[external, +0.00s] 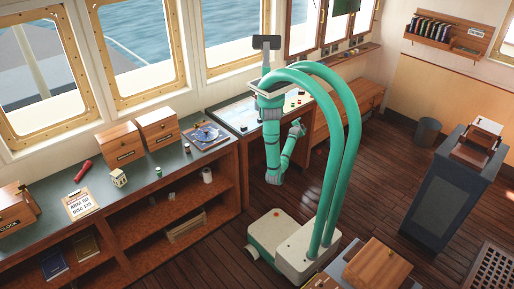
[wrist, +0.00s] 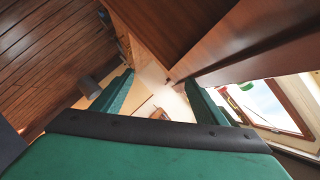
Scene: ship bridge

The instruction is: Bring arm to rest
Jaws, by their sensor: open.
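My arm hangs from the top of my green column, down to a low elbow, and its forearm folds back up. My gripper (external: 298,127) is at the upper end of the forearm, small in the external view, in front of the chart console (external: 237,112). In the wrist view my gripper (wrist: 160,80) shows two green fingers standing well apart. It is open, with nothing between the fingers. Its tips appear clear of any surface.
A long counter (external: 120,201) at left bears wooden boxes, a clipboard (external: 81,205) and a red flashlight (external: 83,171). A dark pedestal (external: 443,205) stands at right. A wooden box (external: 376,267) is near my base. Floor between base and pedestal is clear.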

